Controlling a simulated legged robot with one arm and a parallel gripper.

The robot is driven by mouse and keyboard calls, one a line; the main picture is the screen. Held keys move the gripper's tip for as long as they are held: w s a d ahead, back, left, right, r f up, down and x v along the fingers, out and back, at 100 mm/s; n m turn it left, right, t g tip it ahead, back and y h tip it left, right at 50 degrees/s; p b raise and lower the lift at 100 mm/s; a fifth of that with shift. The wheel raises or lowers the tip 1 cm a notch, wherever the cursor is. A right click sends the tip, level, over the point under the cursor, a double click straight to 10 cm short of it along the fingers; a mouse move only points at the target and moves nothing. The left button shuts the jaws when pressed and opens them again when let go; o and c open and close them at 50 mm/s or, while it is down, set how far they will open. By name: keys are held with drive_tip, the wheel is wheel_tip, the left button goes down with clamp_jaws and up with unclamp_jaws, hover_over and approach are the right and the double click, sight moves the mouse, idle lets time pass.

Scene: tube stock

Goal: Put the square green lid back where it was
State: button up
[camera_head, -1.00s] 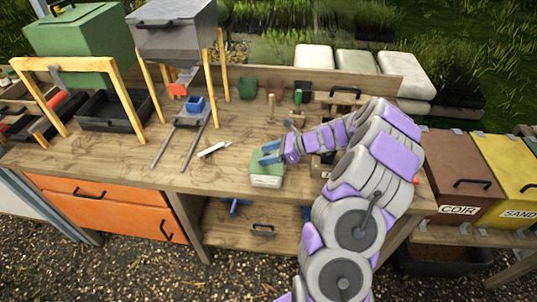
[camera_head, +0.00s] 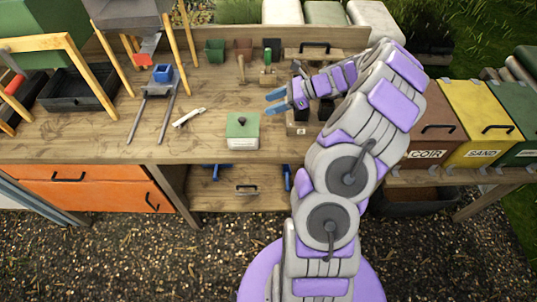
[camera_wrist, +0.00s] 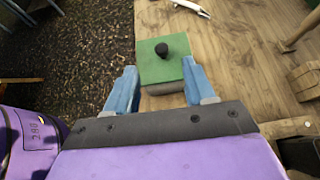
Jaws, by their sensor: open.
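The square green lid (camera_head: 242,125) with a dark round knob lies on top of a pale square box (camera_head: 243,144) near the bench's front edge. In the wrist view the green lid (camera_wrist: 163,58) and its black knob show just beyond my fingertips. My gripper (camera_head: 276,101) has blue fingers, is open and empty, and is above and to the right of the lid, apart from it. In the wrist view my gripper (camera_wrist: 160,75) has its two fingers spread, with the lid's near part between and beyond them.
A white-handled tool (camera_head: 188,117) lies left of the box. A blue cup (camera_head: 162,73) sits on metal rails farther left. Small pots (camera_head: 214,50) and a wooden mallet (camera_head: 241,68) stand at the back. Coir (camera_head: 436,128) and sand (camera_head: 485,122) bins are at the right.

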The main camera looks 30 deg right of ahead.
drive_tip(key=s+a+r+n+g, duration=0.3)
drive_tip(key=a+r+n, duration=0.15)
drive_tip(key=a, duration=0.55)
drive_tip(key=s+a+r+n+g, duration=0.3)
drive_tip(key=a+r+n, duration=0.15)
drive_tip(key=a, duration=0.55)
drive_tip(key=s+a+r+n+g+h, duration=0.15)
drive_tip(key=s+a+n+h, duration=0.25)
drive_tip(key=s+a+n, duration=0.5)
drive_tip(key=s+d+n+h, duration=0.2)
drive_tip(key=s+n+h, duration=0.1)
drive_tip(key=s, duration=0.6)
drive_tip(key=s+d+f+n+g+h, duration=0.1)
drive_tip(key=s+n+h, duration=0.2)
drive_tip(key=s, duration=0.6)
drive_tip(key=shift+s+d+n, duration=0.35)
drive_tip(key=shift+d+n, duration=0.05)
drive_tip(key=shift+n, duration=0.1)
